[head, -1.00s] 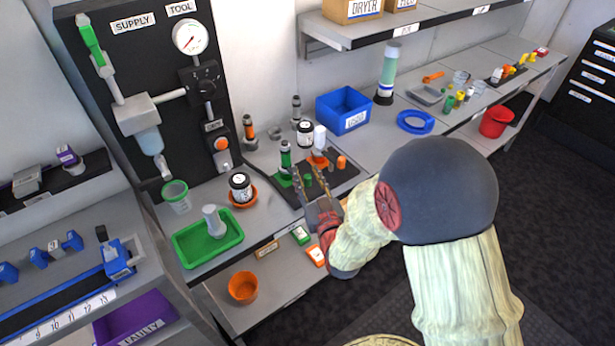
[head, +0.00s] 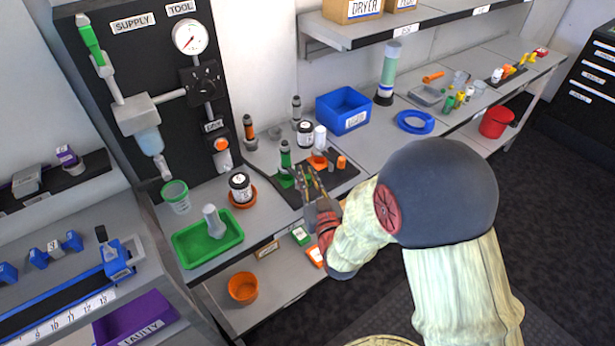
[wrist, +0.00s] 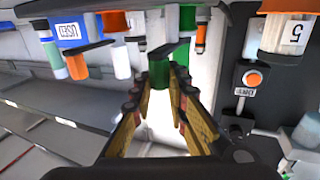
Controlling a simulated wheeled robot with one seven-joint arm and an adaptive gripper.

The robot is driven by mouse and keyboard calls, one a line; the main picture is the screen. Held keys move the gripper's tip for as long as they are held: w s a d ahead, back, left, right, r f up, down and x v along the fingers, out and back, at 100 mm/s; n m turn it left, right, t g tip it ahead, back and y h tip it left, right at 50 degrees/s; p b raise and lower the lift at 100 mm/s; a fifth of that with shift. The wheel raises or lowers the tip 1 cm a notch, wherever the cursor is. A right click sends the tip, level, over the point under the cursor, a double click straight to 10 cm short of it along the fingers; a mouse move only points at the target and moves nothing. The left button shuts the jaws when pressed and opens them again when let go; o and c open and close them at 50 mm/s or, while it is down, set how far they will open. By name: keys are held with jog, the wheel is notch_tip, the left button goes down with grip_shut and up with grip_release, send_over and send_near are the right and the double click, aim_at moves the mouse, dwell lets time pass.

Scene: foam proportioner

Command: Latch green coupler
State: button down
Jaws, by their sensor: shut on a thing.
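A green coupler with a dark upper part (head: 285,158) stands upright on the dark mat (head: 345,178) on the bench. My gripper (head: 309,176) is just right of it, low over the mat's front part. In the wrist view, my gripper (wrist: 161,88) is shut on a small green cylindrical piece (wrist: 159,72). Another green part (wrist: 182,52) shows just beyond the fingertips, close to the held piece. I cannot tell whether the two touch. The fingers hide much of the held piece in the head view.
An orange-based jar (head: 240,186) and a green tray (head: 207,240) lie left of the mat. Orange and white parts (head: 319,138) stand close behind my gripper. A blue bin (head: 344,110) stands behind. The supply panel (head: 140,95) rises at the back left.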

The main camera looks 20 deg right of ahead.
jog(key=shift+a+m+h+b, duration=0.2)
jog(key=shift+m+h+b, duration=0.2)
jog(key=shift+h, duration=0.2)
jog(key=c, duration=1.7)
grip_release()
jog(key=shift+s, duration=0.15)
jog(key=s, duration=0.8)
jog(key=s+a, duration=0.1)
jog(key=s, duration=0.2)
jog(key=shift+s, duration=0.4)
